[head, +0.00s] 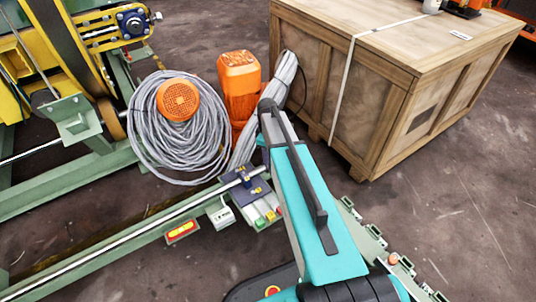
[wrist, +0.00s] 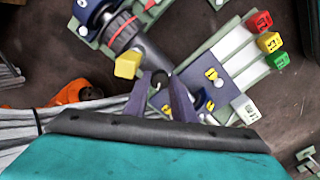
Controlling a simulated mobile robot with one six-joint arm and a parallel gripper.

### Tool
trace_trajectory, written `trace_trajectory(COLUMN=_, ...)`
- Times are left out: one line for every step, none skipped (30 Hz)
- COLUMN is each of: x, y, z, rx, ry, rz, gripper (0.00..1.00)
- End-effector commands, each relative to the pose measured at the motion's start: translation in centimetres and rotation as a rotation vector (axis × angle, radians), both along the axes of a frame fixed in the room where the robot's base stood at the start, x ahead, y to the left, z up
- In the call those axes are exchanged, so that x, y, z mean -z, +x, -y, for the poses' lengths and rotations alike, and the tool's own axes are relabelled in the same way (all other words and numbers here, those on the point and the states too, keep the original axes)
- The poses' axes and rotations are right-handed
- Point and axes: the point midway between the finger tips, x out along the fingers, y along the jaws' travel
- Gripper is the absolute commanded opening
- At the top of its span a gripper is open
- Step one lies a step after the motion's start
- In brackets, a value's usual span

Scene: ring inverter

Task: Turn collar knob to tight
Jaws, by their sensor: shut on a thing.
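In the wrist view my gripper (wrist: 160,84) has its two purple-grey fingers close around a small dark end piece, which I take to be the collar knob (wrist: 159,77). My fingers hide part of it. Next to it a dark grey cylinder (wrist: 148,58) runs up-left to a black collar with a red ring (wrist: 122,27). A yellow block (wrist: 127,64) sits beside that cylinder. In the head view my arm covers the gripper and the knob; the dark blue mount (head: 246,187) on the green rail shows just left of the arm.
Red (wrist: 259,22), yellow (wrist: 269,42) and green (wrist: 276,62) marked blocks stand right of the knob, with a white block (wrist: 245,109) below. In the head view a grey cable coil (head: 150,130), an orange motor (head: 239,85) and a wooden crate (head: 400,75) stand behind the rail.

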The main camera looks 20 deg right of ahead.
Motion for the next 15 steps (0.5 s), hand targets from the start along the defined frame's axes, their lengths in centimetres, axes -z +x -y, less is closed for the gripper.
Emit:
trace_trajectory(x=-0.18, y=0.04, z=-0.12, rx=0.011, ry=0.002, rz=0.001, gripper=0.01)
trace_trajectory(x=-0.20, y=0.04, z=-0.12, rx=0.020, ry=0.002, rz=0.001, gripper=0.01)
trace_trajectory(x=-0.22, y=0.04, z=-0.13, rx=0.034, ry=0.003, rz=0.000, gripper=0.01)
trace_trajectory(x=-0.25, y=0.02, z=-0.14, rx=0.045, ry=0.003, rz=0.000, gripper=0.01)
trace_trajectory(x=-0.27, y=0.02, z=-0.14, rx=0.058, ry=0.003, rz=0.000, gripper=0.01)
trace_trajectory(x=-0.32, y=0.02, z=-0.16, rx=0.076, ry=0.003, rz=-0.001, gripper=0.01)
trace_trajectory(x=-0.36, y=0.02, z=-0.16, rx=0.092, ry=0.004, rz=-0.001, gripper=0.01)
trace_trajectory(x=-0.39, y=0.03, z=-0.17, rx=0.107, ry=0.004, rz=-0.001, gripper=0.01)
trace_trajectory(x=-0.43, y=0.04, z=-0.17, rx=0.131, ry=0.004, rz=-0.001, gripper=0.01)
trace_trajectory(x=-0.44, y=0.05, z=-0.17, rx=0.150, ry=0.004, rz=-0.001, gripper=0.01)
trace_trajectory(x=-0.44, y=0.05, z=-0.17, rx=0.169, ry=0.004, rz=-0.001, gripper=0.01)
trace_trajectory(x=-0.45, y=0.03, z=-0.19, rx=0.197, ry=0.004, rz=-0.001, gripper=0.01)
trace_trajectory(x=-0.46, y=0.02, z=-0.19, rx=0.219, ry=0.004, rz=-0.001, gripper=0.01)
trace_trajectory(x=-0.48, y=0.02, z=-0.19, rx=0.240, ry=0.004, rz=-0.001, gripper=0.01)
trace_trajectory(x=-0.51, y=0.04, z=-0.19, rx=0.271, ry=0.004, rz=-0.001, gripper=0.01)
